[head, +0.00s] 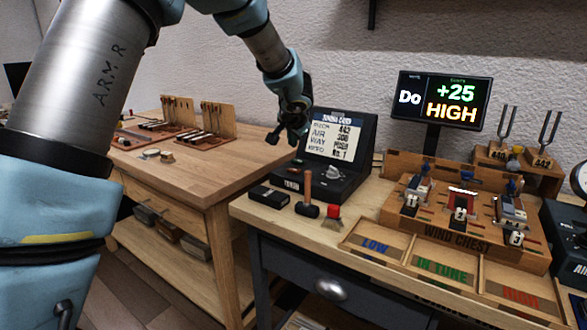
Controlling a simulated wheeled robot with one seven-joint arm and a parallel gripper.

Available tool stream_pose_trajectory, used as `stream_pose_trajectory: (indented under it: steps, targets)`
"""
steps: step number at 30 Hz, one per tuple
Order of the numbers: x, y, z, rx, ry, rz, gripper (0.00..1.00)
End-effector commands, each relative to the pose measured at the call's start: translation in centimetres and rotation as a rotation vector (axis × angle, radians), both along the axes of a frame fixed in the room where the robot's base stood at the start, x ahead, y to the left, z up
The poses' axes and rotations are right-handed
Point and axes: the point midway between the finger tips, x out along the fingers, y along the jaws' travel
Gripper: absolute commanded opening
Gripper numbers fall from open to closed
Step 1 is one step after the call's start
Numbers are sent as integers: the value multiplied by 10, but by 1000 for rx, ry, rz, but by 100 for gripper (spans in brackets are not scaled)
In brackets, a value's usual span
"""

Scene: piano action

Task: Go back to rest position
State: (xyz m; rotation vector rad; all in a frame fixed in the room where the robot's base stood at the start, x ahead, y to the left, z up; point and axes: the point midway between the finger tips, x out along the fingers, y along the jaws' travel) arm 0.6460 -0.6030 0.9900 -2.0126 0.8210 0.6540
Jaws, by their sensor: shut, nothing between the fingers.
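My arm reaches in from the upper left. My gripper (290,128) is dark, hangs with its fingers downward, and is shut and empty. It is in the air, in front of the left side of the tuning card stand (338,141), near the right end of the left wooden bench (190,165). It appears apart from everything around it.
The wind chest (460,236) holds three numbered stations, with LOW, IN TUNE and HIGH trays in front. Tuning forks (503,125) stand at right.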

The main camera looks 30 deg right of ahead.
Motion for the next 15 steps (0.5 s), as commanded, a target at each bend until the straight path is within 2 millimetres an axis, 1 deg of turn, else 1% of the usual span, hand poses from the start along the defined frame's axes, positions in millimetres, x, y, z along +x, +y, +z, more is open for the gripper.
stream_pose_trajectory:
  steps: [8, 10, 11, 13, 14, 15]
  targets:
    - [0, 0, 0, -1, 0, 1, 0]
    - [1, 6, 0, 2, 6, 12, 0]
    - [2, 12, -1, 3, 13, 22, 0]
    - [7, 35, -2, 11, 35, 61, 0]
    - [8, 49, -4, 15, 51, 87, 0]
    - [10, 72, -5, 22, 76, 126, 0]
